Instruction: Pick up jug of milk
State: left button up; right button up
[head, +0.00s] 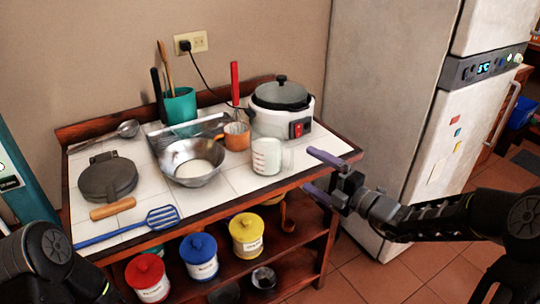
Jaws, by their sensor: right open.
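The jug of milk (266,157) is a clear measuring jug with white contents, standing upright on the tiled counter near its front right edge. Its handle points right. My right gripper (310,169) is open, with two purple fingers spread and pointing left at the jug. The fingers are at the counter's right corner, apart from the jug, with nothing between them. Part of my left arm shows at the lower left, but its gripper is out of view.
Close behind the jug are an orange mug (237,136) and a rice cooker (282,105). A metal bowl (192,162) stands to its left. A blue spatula (130,227) lies at the front left. A fridge (390,100) stands right of the counter. Coloured canisters (246,235) fill the shelf below.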

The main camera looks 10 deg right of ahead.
aim_at(291, 170)
jog(key=shift+x, duration=1.3)
jog(key=shift+x, duration=2.65)
jog(key=shift+s+a, duration=0.1)
jog(key=c, duration=1.9)
jog(key=shift+c, duration=0.5)
jog(key=shift+r, duration=0.15)
